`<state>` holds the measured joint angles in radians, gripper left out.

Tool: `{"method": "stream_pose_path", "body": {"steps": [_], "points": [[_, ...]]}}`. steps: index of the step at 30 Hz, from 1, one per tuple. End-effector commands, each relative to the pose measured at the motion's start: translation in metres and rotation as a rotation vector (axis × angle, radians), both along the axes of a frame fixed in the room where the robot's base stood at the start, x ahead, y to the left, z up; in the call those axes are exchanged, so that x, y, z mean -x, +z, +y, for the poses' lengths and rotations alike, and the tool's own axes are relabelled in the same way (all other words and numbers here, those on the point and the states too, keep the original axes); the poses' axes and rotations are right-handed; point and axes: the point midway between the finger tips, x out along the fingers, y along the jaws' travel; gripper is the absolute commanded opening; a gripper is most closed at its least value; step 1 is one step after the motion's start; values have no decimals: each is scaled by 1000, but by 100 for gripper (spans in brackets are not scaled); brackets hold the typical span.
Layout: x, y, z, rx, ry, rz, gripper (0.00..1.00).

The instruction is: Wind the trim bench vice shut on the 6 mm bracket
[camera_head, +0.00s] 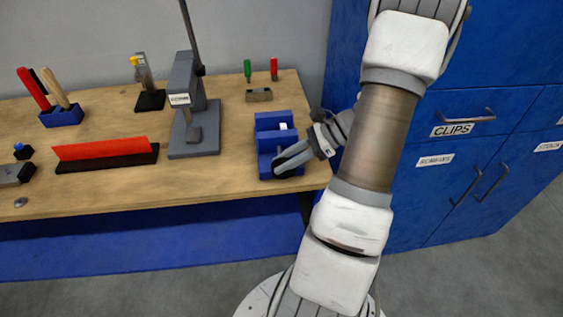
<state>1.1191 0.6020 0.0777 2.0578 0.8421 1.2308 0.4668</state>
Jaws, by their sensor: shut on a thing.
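The blue bench vice (266,143) stands on the wooden bench near its right end. A small white piece (283,127) shows at the vice's upper part; it is too small to tell whether it is the 6 mm bracket or a label. My gripper (284,168) reaches in from the right and is at the vice's near side. It is shut on the vice handle, which is mostly hidden by the fingers. The gap between the vice jaws cannot be made out clearly.
A grey press (190,110) stands left of the vice. Behind the vice are a small block (259,95), a green-handled tool (247,70) and a red-handled tool (274,68). A red strip on a black base (105,158) lies further left. Blue cabinets (480,80) stand at the right.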

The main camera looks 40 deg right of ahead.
Motion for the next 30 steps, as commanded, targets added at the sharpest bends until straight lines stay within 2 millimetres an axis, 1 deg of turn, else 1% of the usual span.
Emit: {"method": "stream_pose_path", "body": {"steps": [1,18,24,30], "points": [[1,-2,-3,-39,-5,-22,0],[7,-8,-12,-481,-3,-296,0],[8,-10,-14,-591,-2,-362,0],[9,-11,-15,-659,0,-404,0]]}}
